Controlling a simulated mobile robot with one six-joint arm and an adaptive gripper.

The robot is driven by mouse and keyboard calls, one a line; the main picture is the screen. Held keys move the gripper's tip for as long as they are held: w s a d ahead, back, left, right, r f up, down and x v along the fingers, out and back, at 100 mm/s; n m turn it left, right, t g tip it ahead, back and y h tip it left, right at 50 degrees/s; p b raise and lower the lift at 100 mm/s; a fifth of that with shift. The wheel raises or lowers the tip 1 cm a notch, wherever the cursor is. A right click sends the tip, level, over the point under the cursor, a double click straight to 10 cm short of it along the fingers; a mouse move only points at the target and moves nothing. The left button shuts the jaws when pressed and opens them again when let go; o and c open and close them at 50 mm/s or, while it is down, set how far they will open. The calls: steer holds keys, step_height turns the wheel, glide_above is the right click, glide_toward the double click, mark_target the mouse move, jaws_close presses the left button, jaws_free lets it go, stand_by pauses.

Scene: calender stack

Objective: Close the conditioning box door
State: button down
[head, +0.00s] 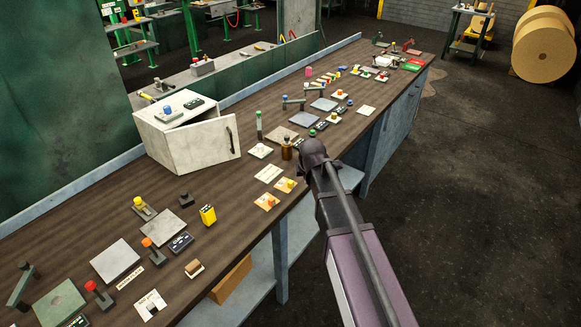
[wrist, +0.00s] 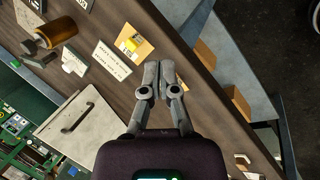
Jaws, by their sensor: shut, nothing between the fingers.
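The conditioning box is a pale grey-white box (head: 150,142) on the workbench at left of centre in the head view. Its door (head: 202,146) stands partly open, with a dark gap along its top and its free edge swung out to the right. A dark bar handle (head: 229,140) is near that free edge. In the wrist view the door (wrist: 62,128) and its handle (wrist: 78,118) show at lower left. My gripper (wrist: 158,68) is shut and empty, apart from the door, over the bench's front edge. In the head view my arm hides its fingers.
An amber bottle (head: 286,150) stands right of the door; a dark green-capped cylinder (head: 259,125) is nearby. Cards with orange knobs (head: 267,201) and a yellow device (head: 208,214) lie in front. Small items sit on the box top.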

steer(key=s+d+m+g, duration=0.2)
steer(key=s+d+m, duration=0.5)
steer(key=s+m, duration=0.3)
steer(key=s+d+f+m+g, duration=0.1)
steer(key=s+d+m+g, duration=0.1)
steer(key=s+d+m, duration=0.5)
steer(key=shift+s+f+m+g, duration=0.25)
steer(key=shift+s+m+g, duration=0.05)
steer(key=shift+s+m, duration=1.45)
steer(key=shift+s, duration=0.1)
steer(key=shift+a+n, duration=0.25)
steer(key=shift+a, duration=0.15)
